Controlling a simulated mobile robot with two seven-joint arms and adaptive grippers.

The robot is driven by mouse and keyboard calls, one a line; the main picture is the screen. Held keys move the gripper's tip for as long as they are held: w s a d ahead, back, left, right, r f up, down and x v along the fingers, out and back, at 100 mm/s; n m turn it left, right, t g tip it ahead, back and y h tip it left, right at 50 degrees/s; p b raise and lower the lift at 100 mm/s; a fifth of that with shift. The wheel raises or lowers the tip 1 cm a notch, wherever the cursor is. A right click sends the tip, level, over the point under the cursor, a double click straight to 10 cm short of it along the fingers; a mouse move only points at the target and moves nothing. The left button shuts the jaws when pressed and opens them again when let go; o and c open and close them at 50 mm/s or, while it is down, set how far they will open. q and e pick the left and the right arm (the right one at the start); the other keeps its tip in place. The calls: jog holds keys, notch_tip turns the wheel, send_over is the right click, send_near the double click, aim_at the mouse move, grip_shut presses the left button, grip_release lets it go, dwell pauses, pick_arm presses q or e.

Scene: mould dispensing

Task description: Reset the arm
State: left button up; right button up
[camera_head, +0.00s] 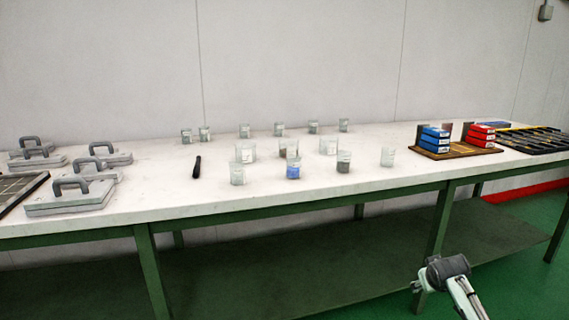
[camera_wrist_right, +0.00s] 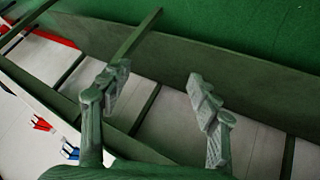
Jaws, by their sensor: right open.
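My right gripper (camera_wrist_right: 157,78) shows in the wrist view with its two grey fingers spread wide apart. Nothing is between the fingers. In the head view part of my right arm (camera_head: 445,272) shows at the lower right, in front of the table and below the level of its top. It appears clear of the table's front edge. My left gripper is in neither view.
The long white table (camera_head: 330,180) has green legs and a lower shelf (camera_head: 300,260). It bears several clear cups, a black stick (camera_head: 196,167), grey handled moulds (camera_head: 72,196), blue boxes (camera_head: 434,139) and red boxes (camera_head: 480,135) on a brown board. Green floor is free at right.

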jog(key=s+a+f+g+y, duration=0.1)
jog(key=s+a+f, duration=0.2)
jog(key=s+f, duration=0.45)
jog(key=s+a+f+g, duration=0.1)
jog(key=s+a+f, duration=0.2)
jog(key=s+f, duration=0.4)
jog(key=s+a+f+g, duration=0.1)
jog(key=s+a+f, duration=0.1)
jog(key=s, duration=0.6)
jog(key=s+a+f+y, duration=0.1)
jog(key=s+a+f, duration=0.1)
jog(key=s, duration=0.6)
jog(key=s+a+f+n+g, duration=0.1)
jog(key=s+a+f, duration=0.1)
jog(key=s, duration=0.5)
jog(key=shift+s+a+f+g+y, duration=0.15)
jog(key=shift+s+f+g+y, duration=0.15)
jog(key=shift+s+y, duration=0.1)
